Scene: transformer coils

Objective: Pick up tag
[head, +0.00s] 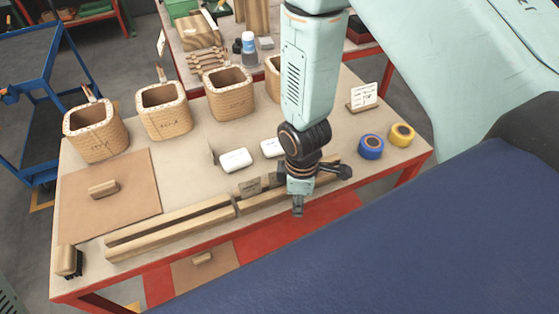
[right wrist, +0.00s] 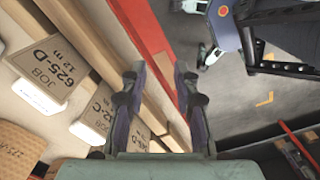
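Tan tags with black print stand in the slot of a long wooden rail (head: 170,228). In the head view one tag (head: 250,187) and another tag (head: 275,180) show left of my right gripper (head: 298,208). In the right wrist view a tag reading "JOB 625-D 12 m" (right wrist: 48,62) is at left, and a partly legible tag ending in "2-C" (right wrist: 98,112) is nearer the fingers. My right gripper (right wrist: 160,70) is open, with nothing visibly held, above the rail by the table's front edge. Any tag behind its fingers is partly hidden. My left gripper is not in view.
White blocks (head: 236,160) lie behind the rail. A brown board (head: 105,215) is at left. Blue tape (head: 370,147) and yellow tape (head: 402,135) lie at right.

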